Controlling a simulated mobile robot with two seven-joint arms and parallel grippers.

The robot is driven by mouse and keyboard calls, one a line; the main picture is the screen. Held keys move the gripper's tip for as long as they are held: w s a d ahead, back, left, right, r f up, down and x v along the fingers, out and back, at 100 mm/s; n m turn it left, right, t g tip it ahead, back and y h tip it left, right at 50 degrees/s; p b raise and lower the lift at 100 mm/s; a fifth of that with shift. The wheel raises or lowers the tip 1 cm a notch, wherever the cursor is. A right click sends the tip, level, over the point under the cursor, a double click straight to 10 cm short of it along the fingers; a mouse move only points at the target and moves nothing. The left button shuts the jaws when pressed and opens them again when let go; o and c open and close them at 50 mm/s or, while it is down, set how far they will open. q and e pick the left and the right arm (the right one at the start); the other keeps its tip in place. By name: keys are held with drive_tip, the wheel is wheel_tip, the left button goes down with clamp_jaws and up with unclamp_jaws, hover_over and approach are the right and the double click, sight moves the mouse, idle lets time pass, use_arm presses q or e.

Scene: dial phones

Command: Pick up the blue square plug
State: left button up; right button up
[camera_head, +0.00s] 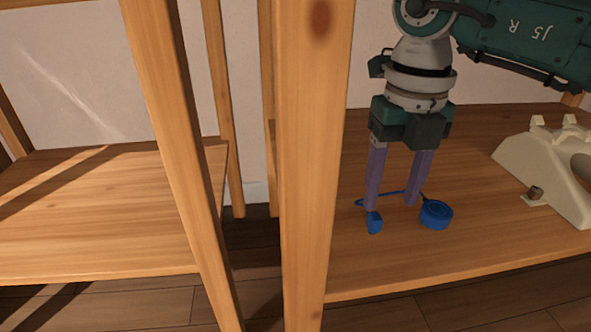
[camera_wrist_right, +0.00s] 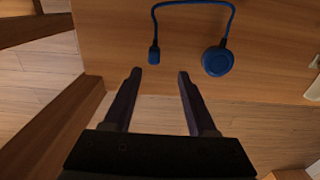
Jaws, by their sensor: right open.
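The small blue plug (camera_head: 374,222) stands out at the left end of a thin blue cable on the right wooden shelf; it also shows in the wrist view (camera_wrist_right: 154,56). A round blue piece (camera_head: 435,214) is at the cable's other end, also in the wrist view (camera_wrist_right: 217,61). My right gripper (camera_head: 392,205) points down, open and empty, with its purple fingers spread. In the head view its left fingertip overlaps the top of the plug. In the wrist view the plug lies just beyond the fingertips (camera_wrist_right: 159,74), in line with the gap. My left gripper is not in view.
A cream phone body (camera_head: 548,165) sits at the right on the same shelf (camera_head: 480,245). A thick wooden post (camera_head: 312,150) stands left of the gripper. A separate bare shelf (camera_head: 100,220) is at the far left.

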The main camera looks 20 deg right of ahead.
sight(376, 216)
drive_tip(key=shift+w+a+f+b, duration=0.15)
drive_tip(key=shift+w+f+b, duration=0.2)
drive_tip(key=shift+f, duration=0.4)
drive_tip(key=f+b, duration=0.4)
drive_tip(key=shift+w+a+f, duration=0.2)
drive_tip(key=shift+a+f, duration=0.05)
drive_tip(key=shift+f, duration=0.05)
drive_tip(key=shift+r, duration=0.1)
drive_tip(key=shift+w, duration=0.1)
drive_tip(key=shift+c, duration=0.7)
clamp_jaws()
